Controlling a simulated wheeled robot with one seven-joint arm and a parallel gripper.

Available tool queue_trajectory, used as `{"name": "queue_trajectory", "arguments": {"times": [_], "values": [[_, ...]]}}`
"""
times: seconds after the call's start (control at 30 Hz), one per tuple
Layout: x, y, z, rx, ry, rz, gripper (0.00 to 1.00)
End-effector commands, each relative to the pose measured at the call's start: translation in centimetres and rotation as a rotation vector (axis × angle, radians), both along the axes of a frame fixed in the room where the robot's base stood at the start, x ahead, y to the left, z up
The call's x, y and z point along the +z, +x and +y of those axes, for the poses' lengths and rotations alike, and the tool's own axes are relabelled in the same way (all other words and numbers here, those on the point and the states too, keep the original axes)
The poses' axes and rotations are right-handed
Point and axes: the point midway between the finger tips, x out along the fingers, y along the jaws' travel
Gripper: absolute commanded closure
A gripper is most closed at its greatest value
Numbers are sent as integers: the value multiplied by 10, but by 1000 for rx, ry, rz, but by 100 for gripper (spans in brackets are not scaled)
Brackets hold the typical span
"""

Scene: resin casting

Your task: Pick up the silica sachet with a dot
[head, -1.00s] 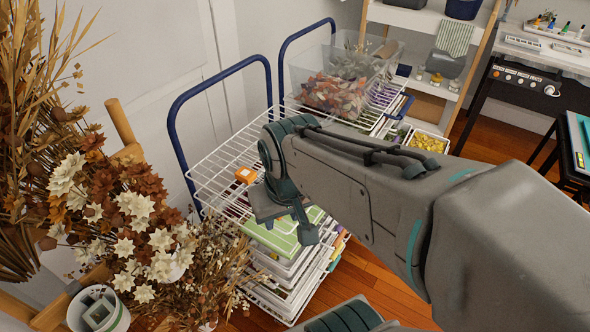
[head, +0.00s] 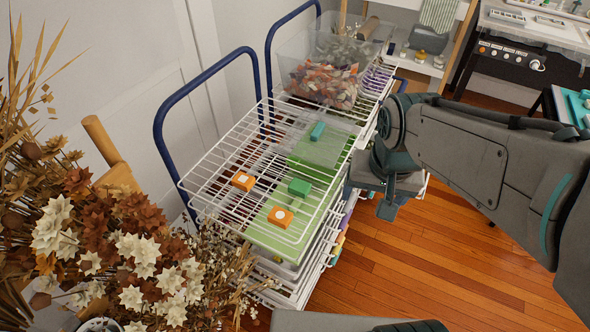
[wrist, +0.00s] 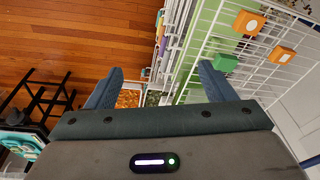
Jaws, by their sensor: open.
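Two small orange sachets lie on the top wire shelf of the white rack. The nearer one (head: 281,217) has a pale round mark like a dot, and it also shows in the wrist view (wrist: 249,22). The other orange one (head: 243,180) has a pale mark whose shape I cannot tell; it is in the wrist view too (wrist: 282,54). A green block (head: 299,186) lies beside them, and a teal one (head: 318,131) farther back. My gripper (head: 388,208) is open and empty, right of the rack and apart from the sachets. Its fingers (wrist: 158,85) show in the wrist view.
The wire rack (head: 215,165) has blue tube handles (head: 160,125) at its wall side. A clear bin (head: 290,65) with reddish pieces stands at its back. Dried flowers (head: 120,240) crowd the near left. The wooden floor (head: 400,265) right of the rack is clear.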

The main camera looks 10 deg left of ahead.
Motion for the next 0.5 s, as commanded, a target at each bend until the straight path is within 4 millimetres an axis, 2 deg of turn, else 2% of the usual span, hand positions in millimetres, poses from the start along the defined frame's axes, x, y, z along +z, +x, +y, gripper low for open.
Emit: {"name": "queue_trajectory", "arguments": {"times": [0.03,0.13,0.3,0.4,0.5], "values": [[8,10,20,-12,8,30,24],[11,25,61,-76,21,78,24],[6,35,127,-182,18,144,24],[0,34,157,-230,10,170,24],[-4,32,176,-262,4,184,24]]}}
